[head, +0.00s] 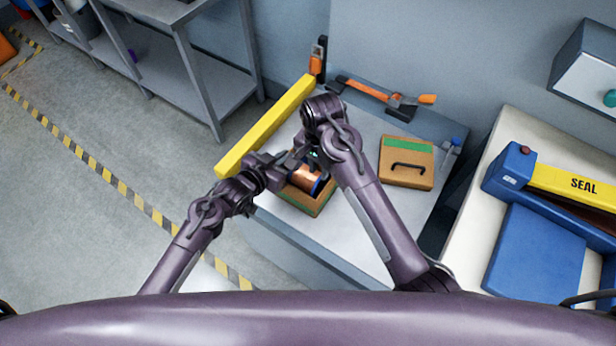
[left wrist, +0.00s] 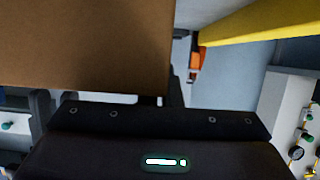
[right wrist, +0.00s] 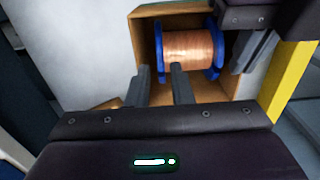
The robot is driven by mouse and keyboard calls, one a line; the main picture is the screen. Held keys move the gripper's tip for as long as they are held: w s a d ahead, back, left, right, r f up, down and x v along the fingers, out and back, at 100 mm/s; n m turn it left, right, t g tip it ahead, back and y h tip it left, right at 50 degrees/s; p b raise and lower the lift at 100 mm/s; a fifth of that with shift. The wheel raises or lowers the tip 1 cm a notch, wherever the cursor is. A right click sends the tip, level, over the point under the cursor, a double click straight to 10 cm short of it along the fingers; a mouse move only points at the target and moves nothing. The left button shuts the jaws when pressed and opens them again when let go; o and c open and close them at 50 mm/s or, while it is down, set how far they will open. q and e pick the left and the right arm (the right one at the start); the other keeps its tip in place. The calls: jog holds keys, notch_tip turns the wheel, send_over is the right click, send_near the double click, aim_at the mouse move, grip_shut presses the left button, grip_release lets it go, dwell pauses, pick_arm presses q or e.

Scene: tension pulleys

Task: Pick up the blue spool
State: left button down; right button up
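The blue spool (head: 305,179) has blue end flanges and copper wire. It lies on its side in an open brown box (head: 309,205). In the right wrist view, the spool (right wrist: 188,52) is beyond my right gripper (right wrist: 160,72). Its fingers are apart and empty; the spool's left flange appears between their tips. In the head view, my right gripper (head: 313,153) is largely hidden by its arm. My left gripper (head: 283,165) is at the box's left side. In the left wrist view, a brown panel (left wrist: 85,45) beside a dark finger hides much; its grip is unclear.
A brown panel with a black handle (head: 407,163) lies on the grey table (head: 365,215). A yellow bar (head: 265,127) runs along the table's left edge. An orange clamp (head: 380,95) lies at the back. A blue sealing machine (head: 510,170) stands right.

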aim_at(318, 179)
notch_tip(318, 179, down, 4)
jog(key=shift+d+f, duration=0.1)
jog(key=shift+f, duration=0.1)
jog(key=shift+c, duration=0.4)
grip_shut()
jog(key=shift+w+r, duration=0.15)
dwell(0.8)
